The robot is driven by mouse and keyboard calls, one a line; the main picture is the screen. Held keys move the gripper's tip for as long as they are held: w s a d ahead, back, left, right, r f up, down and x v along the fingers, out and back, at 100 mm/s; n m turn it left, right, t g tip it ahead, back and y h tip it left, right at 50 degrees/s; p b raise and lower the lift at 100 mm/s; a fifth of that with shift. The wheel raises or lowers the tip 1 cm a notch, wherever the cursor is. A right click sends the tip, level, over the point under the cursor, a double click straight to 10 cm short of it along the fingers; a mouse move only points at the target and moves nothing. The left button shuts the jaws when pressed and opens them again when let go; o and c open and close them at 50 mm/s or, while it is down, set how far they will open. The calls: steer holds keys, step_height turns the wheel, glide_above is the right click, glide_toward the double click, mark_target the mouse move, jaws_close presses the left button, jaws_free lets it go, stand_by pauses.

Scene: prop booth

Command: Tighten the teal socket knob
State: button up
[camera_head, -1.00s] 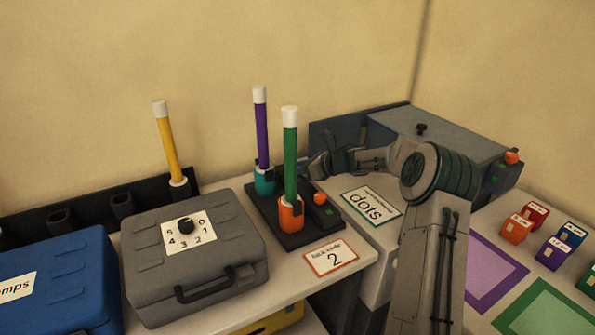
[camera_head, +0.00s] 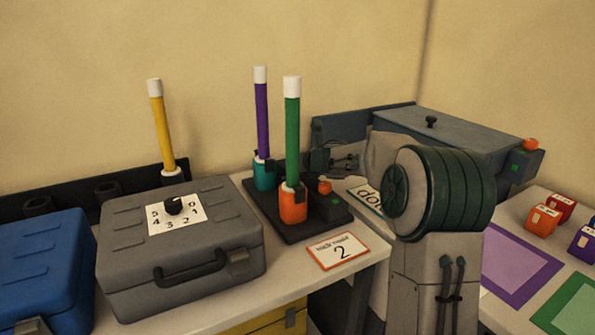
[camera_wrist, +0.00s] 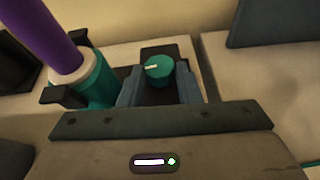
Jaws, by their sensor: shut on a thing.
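The teal socket (camera_head: 264,176) stands at the back of a black base and holds an upright purple tube with a white tip (camera_head: 261,115). It also shows in the wrist view (camera_wrist: 96,90) at the left. The teal socket knob (camera_wrist: 159,70), round with a white mark pointing left, sits to the right of the socket in the wrist view. My gripper (camera_wrist: 158,84) has one finger on each side of the knob and is shut on it. In the head view my gripper (camera_head: 332,159) is small beside the teal socket, and the knob is hidden there.
An orange socket (camera_head: 293,206) with a green tube (camera_head: 292,140) stands in front on the same base (camera_head: 312,228). A grey case with a dial (camera_head: 180,260) is at the left. A grey-blue box (camera_head: 450,145) stands behind my arm.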

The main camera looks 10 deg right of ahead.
steer(key=shift+a+m+h+b, duration=0.15)
steer(key=shift+m+h+b, duration=0.25)
steer(key=shift+m+h, duration=0.1)
steer(key=o, duration=1)
steer(key=shift+c, duration=0.2)
steer(key=shift+s, duration=0.15)
steer(key=p+v, duration=0.1)
steer(key=v, duration=1.2)
steer(key=shift+s, duration=0.4)
steer(key=shift+t, duration=0.3)
